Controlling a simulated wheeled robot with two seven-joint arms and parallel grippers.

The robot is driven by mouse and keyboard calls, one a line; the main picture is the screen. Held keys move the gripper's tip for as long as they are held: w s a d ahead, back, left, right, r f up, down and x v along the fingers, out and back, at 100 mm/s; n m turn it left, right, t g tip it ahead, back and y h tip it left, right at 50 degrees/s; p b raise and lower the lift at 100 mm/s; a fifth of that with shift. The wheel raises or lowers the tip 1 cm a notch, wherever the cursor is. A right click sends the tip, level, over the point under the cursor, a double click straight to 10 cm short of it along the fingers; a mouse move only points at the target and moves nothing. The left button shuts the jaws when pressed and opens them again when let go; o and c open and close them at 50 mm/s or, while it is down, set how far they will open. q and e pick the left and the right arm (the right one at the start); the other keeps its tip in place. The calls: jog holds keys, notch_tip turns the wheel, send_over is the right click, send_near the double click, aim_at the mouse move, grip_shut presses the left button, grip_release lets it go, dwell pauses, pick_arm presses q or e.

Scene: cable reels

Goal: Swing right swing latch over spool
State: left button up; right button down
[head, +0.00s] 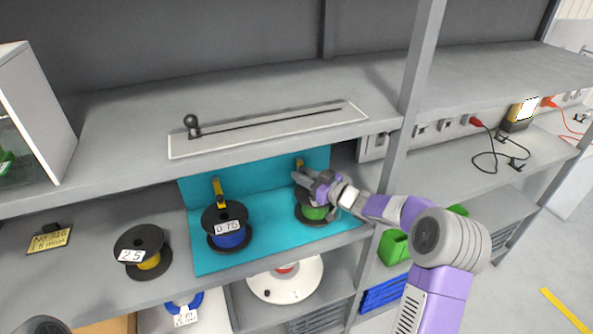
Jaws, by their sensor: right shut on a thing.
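The right spool (310,214) is a black reel with green cable on the turquoise panel, partly hidden by my right gripper. The right swing latch (299,162) is yellow. Its top shows just above the gripper and its lower part is hidden. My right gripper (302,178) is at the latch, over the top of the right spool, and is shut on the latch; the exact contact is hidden. The left spool (228,228), with blue cable and a 0.75 label, stands left of it, with its own yellow latch (218,190) upright behind. My left gripper is out of view.
A grey shelf with a slotted white plate (270,128) and a black knob (191,122) overhangs the panel. A loose reel labelled 2.5 (142,250) lies on the left. Green bins (393,246) and a shelf post (420,60) stand near my right arm.

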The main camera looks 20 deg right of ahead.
jog(key=shift+r, duration=0.4)
jog(key=c, duration=1.2)
grip_release()
jog(key=shift+o, duration=0.7)
jog(key=shift+f, duration=0.2)
jog(key=v, duration=0.7)
jog(key=shift+s+d, duration=0.1)
jog(key=shift+s, duration=0.15)
